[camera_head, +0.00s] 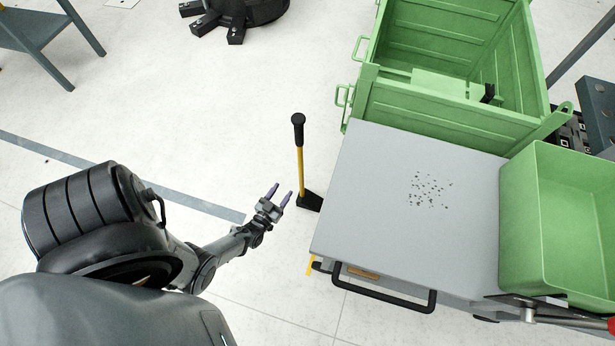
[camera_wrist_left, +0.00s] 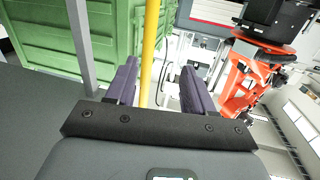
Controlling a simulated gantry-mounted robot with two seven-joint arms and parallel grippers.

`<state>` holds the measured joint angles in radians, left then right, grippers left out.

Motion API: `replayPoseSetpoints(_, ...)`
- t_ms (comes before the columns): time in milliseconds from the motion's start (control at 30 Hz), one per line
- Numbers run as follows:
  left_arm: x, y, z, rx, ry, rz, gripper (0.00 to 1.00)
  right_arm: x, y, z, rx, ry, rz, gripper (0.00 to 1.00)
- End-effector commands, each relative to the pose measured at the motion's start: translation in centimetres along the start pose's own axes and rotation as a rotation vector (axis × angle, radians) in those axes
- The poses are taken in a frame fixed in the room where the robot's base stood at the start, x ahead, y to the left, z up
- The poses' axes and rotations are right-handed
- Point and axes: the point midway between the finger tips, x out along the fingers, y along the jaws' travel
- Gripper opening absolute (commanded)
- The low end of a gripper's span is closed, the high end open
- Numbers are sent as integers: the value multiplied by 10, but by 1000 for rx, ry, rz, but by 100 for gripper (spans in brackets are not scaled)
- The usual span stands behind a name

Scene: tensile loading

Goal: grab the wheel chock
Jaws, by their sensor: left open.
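The wheel chock is a black block (camera_head: 309,202) on the floor with an upright yellow pole (camera_head: 300,170) and a black knob (camera_head: 298,120) on top. It stands beside the left edge of the grey cart top. My left gripper (camera_head: 282,190) is open and empty just left of the pole, its purple fingers pointing toward it. In the left wrist view, the yellow pole (camera_wrist_left: 149,45) shows in the gap between the two fingers. I cannot tell whether it is fully between them; no contact shows. My right gripper is not in view.
The grey cart top (camera_head: 400,200) with a black handle (camera_head: 385,300) is close on the right. A large green crate (camera_head: 440,115) stands behind it and a green bin (camera_head: 560,225) sits at far right. The pale floor left of the chock is open.

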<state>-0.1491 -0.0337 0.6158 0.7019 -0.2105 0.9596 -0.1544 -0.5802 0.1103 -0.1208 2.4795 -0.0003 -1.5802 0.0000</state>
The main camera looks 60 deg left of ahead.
Motion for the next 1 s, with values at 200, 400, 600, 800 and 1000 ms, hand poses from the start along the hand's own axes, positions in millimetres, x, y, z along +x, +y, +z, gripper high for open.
replayPoseSetpoints(200, 23, 13, 55, -26, 30, -16, 53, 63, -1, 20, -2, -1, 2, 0)
replayPoseSetpoints(400, 34, 19, 66, -34, 45, -16, 53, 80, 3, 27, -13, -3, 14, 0)
replayPoseSetpoints(600, 57, 19, 66, -34, 51, -15, 53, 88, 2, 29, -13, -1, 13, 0)
replayPoseSetpoints(800, 82, 19, 64, -35, 48, -16, 53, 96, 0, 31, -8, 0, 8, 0)
replayPoseSetpoints(1000, 92, 18, 62, -35, 47, -16, 53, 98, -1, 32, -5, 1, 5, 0)
